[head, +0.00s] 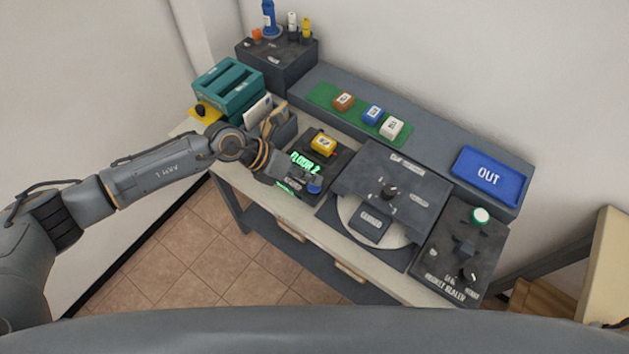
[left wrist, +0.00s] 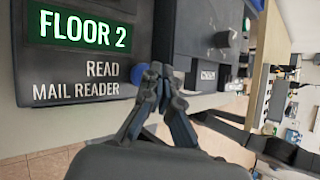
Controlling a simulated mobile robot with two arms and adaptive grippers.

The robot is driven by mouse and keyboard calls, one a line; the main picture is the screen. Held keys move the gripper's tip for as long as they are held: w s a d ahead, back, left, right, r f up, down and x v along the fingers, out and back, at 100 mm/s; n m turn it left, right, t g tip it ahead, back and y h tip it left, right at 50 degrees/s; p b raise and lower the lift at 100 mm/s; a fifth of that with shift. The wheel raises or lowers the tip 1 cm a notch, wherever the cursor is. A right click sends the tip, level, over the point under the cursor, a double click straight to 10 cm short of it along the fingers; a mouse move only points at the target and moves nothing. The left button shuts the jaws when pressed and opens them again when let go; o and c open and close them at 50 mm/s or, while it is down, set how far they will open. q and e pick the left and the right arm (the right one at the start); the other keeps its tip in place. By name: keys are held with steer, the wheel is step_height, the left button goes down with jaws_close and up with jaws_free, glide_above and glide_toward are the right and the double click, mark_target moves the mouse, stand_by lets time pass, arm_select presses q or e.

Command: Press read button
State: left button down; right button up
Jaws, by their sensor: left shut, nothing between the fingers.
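The mail reader (head: 336,160) is a dark box on the table with a glowing green "FLOOR 2" display, which also shows in the left wrist view (left wrist: 85,31). A yellow block (head: 323,144) with a white label sits on it. The blue read button (head: 315,187) is at its front right corner; in the left wrist view the button (left wrist: 137,74) is partly hidden behind my fingertips. My left gripper (head: 303,183) is shut and empty, its tips (left wrist: 155,75) right at the button. I cannot tell whether they touch it. My right gripper is not in view.
Right of the reader stands a dark machine (head: 390,190) with a round plate, then a packet sealer (head: 462,255) with a green knob. Behind are a green mat (head: 357,118) with labelled blocks and a blue OUT tray (head: 490,176). A teal rack (head: 228,88) stands at the left.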

mark_target(311, 186)
arm_select(q)
steer(key=shift+r, duration=0.25)
step_height(311, 186, up, 5)
steer(key=p, duration=0.4)
steer(key=shift+f, duration=0.1)
stand_by(0.8)
